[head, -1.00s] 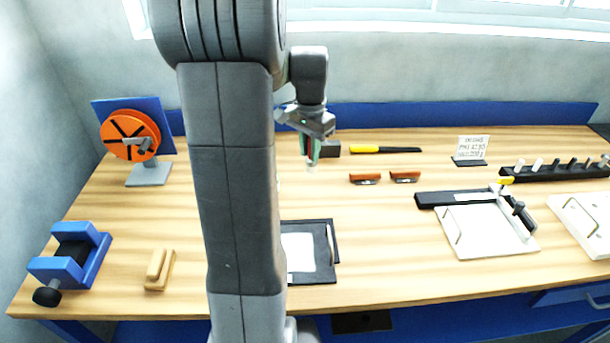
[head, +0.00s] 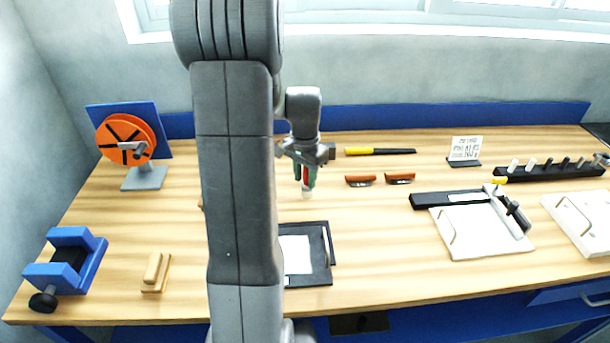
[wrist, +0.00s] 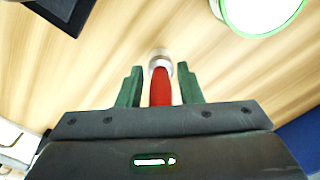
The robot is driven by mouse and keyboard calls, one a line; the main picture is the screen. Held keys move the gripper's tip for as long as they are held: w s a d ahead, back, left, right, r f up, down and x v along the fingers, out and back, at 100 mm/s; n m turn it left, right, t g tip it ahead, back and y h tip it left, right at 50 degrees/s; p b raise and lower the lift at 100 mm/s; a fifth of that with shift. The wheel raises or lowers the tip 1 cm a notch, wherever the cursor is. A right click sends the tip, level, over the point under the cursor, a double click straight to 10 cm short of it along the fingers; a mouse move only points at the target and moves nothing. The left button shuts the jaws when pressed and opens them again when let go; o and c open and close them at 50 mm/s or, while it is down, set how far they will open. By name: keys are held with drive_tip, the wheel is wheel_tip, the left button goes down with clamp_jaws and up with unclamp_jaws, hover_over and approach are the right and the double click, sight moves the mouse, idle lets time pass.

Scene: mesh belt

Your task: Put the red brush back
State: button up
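My gripper (head: 305,180) is over the middle of the bench with its green fingers pointing down. A silver collar and pale end stick out past the fingertips. In the head view a sliver of red (head: 305,174) shows between the fingers, with a pale tip below.
A round white thing with a green rim (wrist: 262,12) shows in the wrist view; my arm may hide it in the head view. Two red-brown handled pieces (head: 360,181) and a yellow-black tool (head: 380,151) lie to the right.

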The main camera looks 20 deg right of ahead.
drive_tip(key=shift+o, duration=0.4)
drive_tip(key=shift+r, duration=0.15)
drive_tip(key=shift+r, duration=0.2)
wheel_tip(320, 180, up, 12)
drive_tip(key=shift+f, duration=0.2)
wheel_tip(320, 180, down, 13)
drive_tip(key=shift+r, duration=2.25)
